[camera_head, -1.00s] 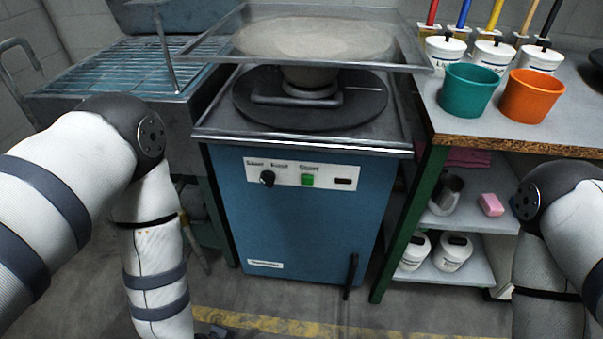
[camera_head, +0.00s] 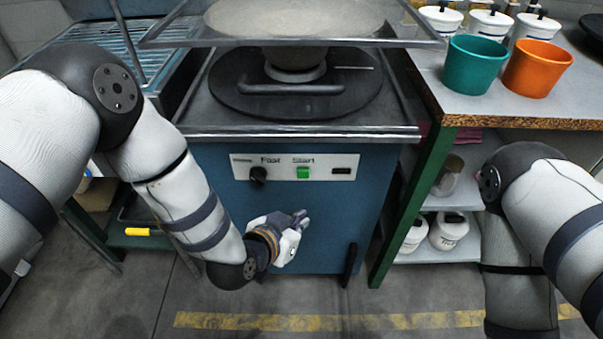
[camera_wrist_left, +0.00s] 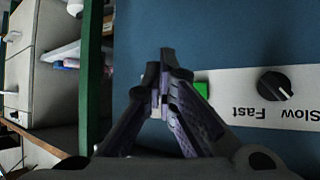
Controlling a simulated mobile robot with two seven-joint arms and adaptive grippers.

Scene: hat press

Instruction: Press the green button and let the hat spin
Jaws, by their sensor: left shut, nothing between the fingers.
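The green button (camera_head: 303,173) sits on the white label panel (camera_head: 325,166) on the front of the blue hat press (camera_head: 215,185), under the word Start. The grey hat (camera_head: 295,18) rests at the top of the press, above the round black plate (camera_head: 225,85). My left gripper (camera_head: 304,216) is in front of the blue panel, below the button. In the left wrist view its dark fingers (camera_wrist_left: 166,62) are shut and empty, and the green button (camera_wrist_left: 202,90) shows beside them, partly covered by a finger. My right gripper is out of view.
A black knob (camera_head: 258,175) is left of the button. A clear guard tray (camera_head: 425,38) surrounds the hat. A table (camera_head: 490,112) at the right holds a teal pot (camera_head: 474,64) and an orange pot (camera_head: 537,68). Floor in front is clear.

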